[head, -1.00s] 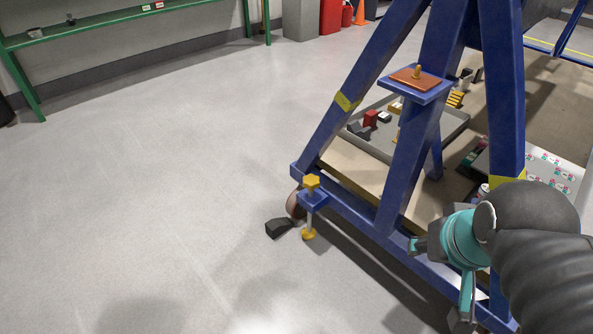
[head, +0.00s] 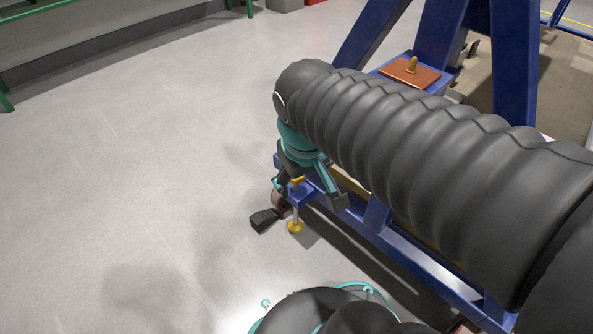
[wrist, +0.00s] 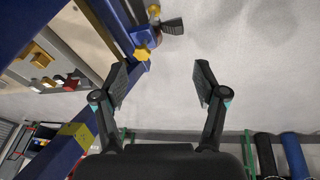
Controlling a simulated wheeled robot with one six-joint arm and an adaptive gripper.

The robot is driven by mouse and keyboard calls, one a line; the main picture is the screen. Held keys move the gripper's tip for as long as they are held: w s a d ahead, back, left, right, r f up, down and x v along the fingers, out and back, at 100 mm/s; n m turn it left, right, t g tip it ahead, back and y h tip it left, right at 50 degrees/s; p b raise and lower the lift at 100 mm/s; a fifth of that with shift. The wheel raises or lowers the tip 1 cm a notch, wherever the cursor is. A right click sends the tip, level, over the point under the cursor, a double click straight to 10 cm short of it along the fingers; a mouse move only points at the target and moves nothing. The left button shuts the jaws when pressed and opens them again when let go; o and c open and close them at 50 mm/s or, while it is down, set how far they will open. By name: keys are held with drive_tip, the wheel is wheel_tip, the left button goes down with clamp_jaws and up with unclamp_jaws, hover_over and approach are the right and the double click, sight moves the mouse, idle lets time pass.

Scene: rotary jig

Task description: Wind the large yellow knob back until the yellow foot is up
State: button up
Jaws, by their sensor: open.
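The large yellow knob (head: 297,181) sits on top of a blue bracket at the corner of the blue frame. It also shows in the wrist view (wrist: 142,52), up and left of centre. The yellow foot (head: 295,226) is at the lower end of a metal rod below the bracket, low by the floor; I cannot tell whether it touches. It shows at the top of the wrist view (wrist: 153,9). My gripper (wrist: 162,82) is open and empty, with the knob beyond its fingertips, nearer the left finger. In the head view my gripper (head: 308,194) hangs around the knob's area, partly hiding the frame.
The blue frame (head: 400,248) runs along the right, with a brown plate (head: 408,72) on a raised blue support. A black wedge (head: 264,218) lies on the floor beside the foot, by a partly hidden wheel. The floor to the left is clear.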

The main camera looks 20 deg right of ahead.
sight(295, 182)
drive_tip(key=w+f+n+g+h+p, duration=0.2)
drive_tip(key=w+f+n+g+h, duration=0.7)
drive_tip(key=w, duration=0.6)
drive_tip(key=w+a+f+n+t+h+p, duration=0.1)
drive_tip(key=w+a+f+n+t+h, duration=0.2)
drive_tip(key=f, duration=0.5)
drive_tip(key=w+f+n+t+h, duration=0.1)
drive_tip(key=w+f+n+h, duration=0.3)
drive_tip(key=f, duration=0.5)
drive_tip(key=shift+m+h, duration=0.4)
drive_tip(key=shift+h, duration=0.1)
drive_tip(key=d, duration=1.2)
drive_tip(key=shift+s+d+r, duration=0.2)
drive_tip(key=shift+s+d, duration=0.05)
drive_tip(key=shift+d, duration=0.15)
drive_tip(key=c, duration=1)
drive_tip(key=shift+o, duration=0.2)
